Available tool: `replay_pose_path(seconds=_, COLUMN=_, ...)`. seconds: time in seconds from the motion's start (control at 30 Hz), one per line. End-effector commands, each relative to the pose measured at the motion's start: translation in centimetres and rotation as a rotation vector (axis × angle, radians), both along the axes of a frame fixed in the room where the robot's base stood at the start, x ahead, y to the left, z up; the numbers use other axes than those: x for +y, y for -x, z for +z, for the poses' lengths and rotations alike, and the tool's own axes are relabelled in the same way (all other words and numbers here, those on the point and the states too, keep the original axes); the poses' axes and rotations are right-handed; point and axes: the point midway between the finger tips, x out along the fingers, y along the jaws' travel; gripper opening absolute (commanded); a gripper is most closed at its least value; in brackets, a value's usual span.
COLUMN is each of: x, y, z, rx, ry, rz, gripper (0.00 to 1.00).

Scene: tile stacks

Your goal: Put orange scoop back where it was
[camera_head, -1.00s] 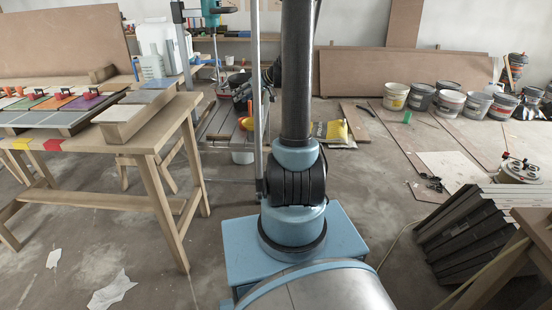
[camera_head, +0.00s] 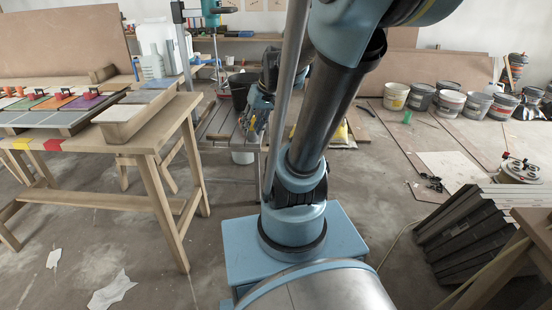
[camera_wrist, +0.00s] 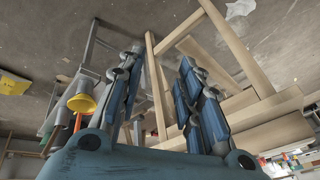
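My gripper (camera_wrist: 160,58) shows in the wrist view with its two blue-grey fingers spread apart. Nothing is held between them. A yellow-orange cup-shaped thing (camera_wrist: 82,101) lies left of the fingers, apart from them, with an orange piece (camera_wrist: 78,123) close below it. I cannot tell whether either is the orange scoop. In the head view my arm hides part of the low grey slatted bench (camera_head: 216,122), and I cannot make out an orange scoop there.
A wooden table (camera_head: 140,142) with colour tiles (camera_head: 60,101) stands at left. Dark stacked slabs (camera_head: 462,235) stand at right, and several buckets (camera_head: 450,102) at the back right. The wrist view shows wooden beams (camera_wrist: 235,50) beyond the fingers.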

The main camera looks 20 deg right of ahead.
Motion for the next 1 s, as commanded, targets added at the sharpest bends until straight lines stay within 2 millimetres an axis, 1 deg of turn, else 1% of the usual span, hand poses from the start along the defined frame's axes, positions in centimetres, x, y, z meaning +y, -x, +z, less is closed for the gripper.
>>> replay_pose_path(seconds=0.03, x=-0.2, y=1.5, z=-0.5, rx=0.013, ry=0.02, rz=-0.014, gripper=0.33)
replay_pose_path(seconds=0.3, x=-2.4, y=8.3, z=-3.0, rx=0.08, ry=0.138, rz=-0.116, gripper=0.33)
replay_pose_path(seconds=0.4, x=-3.3, y=10.3, z=-4.0, rx=0.096, ry=0.18, rz=-0.153, gripper=0.33)
replay_pose_path(seconds=0.5, x=-4.1, y=11.8, z=-4.8, rx=0.106, ry=0.212, rz=-0.185, gripper=0.33)
replay_pose_path(seconds=0.6, x=-4.8, y=12.8, z=-5.3, rx=0.114, ry=0.235, rz=-0.206, gripper=0.33)
replay_pose_path(seconds=0.7, x=-5.1, y=13.3, z=-5.6, rx=0.115, ry=0.248, rz=-0.219, gripper=0.33)
replay_pose_path(seconds=1.0, x=-5.2, y=13.4, z=-5.7, rx=0.116, ry=0.25, rz=-0.222, gripper=0.33)
